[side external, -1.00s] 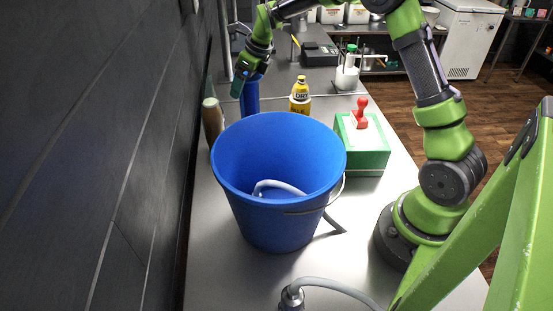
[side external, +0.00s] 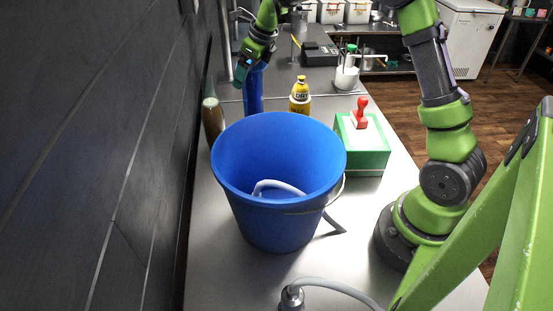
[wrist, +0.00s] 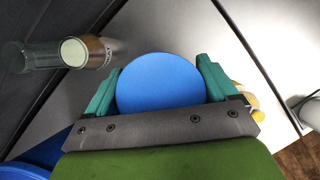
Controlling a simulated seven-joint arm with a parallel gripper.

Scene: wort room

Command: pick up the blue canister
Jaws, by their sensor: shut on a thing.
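The blue canister (side external: 253,92) stands upright beyond the big blue bucket, near the dark wall. Its round blue top (wrist: 160,82) fills the space between my two teal fingers in the wrist view. My gripper (side external: 243,72) is shut on the canister near its top; it also shows in the wrist view (wrist: 158,88). The bucket rim lies close to the canister's lower end in the side view, so I cannot tell whether the base touches the counter.
The blue bucket (side external: 270,222) stands in front. A brown bottle with a pale cap (side external: 212,122) is left of the canister, close to the wall. A yellow bottle (side external: 300,97) and a green box (side external: 362,153) with a red-handled object (side external: 361,115) stand to the right.

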